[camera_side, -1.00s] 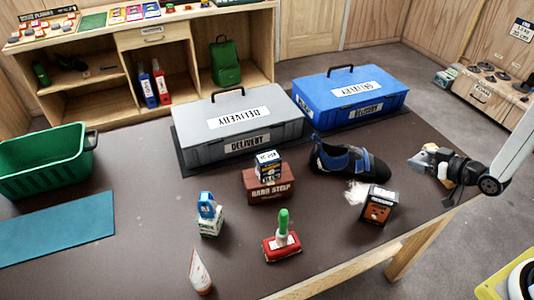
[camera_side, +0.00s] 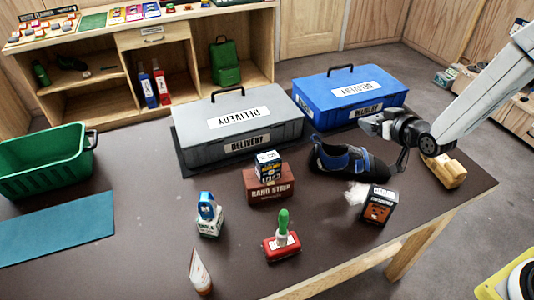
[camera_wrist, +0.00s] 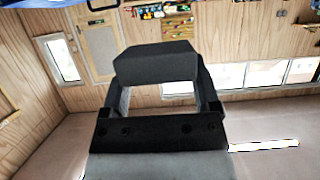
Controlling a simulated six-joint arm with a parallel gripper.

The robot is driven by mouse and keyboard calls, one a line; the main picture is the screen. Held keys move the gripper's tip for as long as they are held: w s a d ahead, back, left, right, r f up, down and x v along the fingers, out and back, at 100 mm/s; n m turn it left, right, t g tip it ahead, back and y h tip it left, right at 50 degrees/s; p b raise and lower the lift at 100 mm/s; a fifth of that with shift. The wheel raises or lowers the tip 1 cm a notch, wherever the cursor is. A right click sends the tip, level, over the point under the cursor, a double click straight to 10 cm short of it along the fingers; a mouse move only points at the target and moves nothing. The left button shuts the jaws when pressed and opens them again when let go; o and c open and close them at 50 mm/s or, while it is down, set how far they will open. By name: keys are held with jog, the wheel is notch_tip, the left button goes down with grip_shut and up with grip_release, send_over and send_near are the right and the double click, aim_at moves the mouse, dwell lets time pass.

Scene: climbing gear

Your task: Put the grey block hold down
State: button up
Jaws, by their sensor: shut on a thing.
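The grey block hold (camera_side: 373,123) is a small grey lump between the fingertips of my gripper (camera_side: 386,127). My gripper is shut on it and holds it up, in the picture above the dark climbing shoe and beside the blue delivery box. In the wrist view the block (camera_wrist: 155,62) shows as a dark grey slab across the tips of both fingers. The exact height above the table cannot be told.
A blue box (camera_side: 325,102) and a grey box (camera_side: 205,133) stand at the back. A shoe (camera_side: 333,162), chalk box (camera_side: 379,207), brown box (camera_side: 262,187), red-based brush (camera_side: 278,247) and wooden hold (camera_side: 447,172) are on the table. A green crate (camera_side: 45,175) is left.

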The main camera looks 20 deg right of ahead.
aim_at(373, 118)
jog(key=shift+a+r, duration=0.2)
jog(key=shift+a, duration=0.15)
jog(key=shift+v, duration=2.25)
jog(key=shift+w+d+r, duration=0.1)
jog(key=s+d+f+n+y, duration=0.2)
jog(key=s+d+f+y, duration=0.1)
jog(key=s+d+f, duration=0.6)
jog(key=shift+d+f+n, duration=0.4)
jog(key=shift+d+f, duration=1.55)
jog(key=shift+w+f+g, duration=0.1)
jog(key=shift+f+g, duration=0.05)
jog(key=shift+g, duration=0.15)
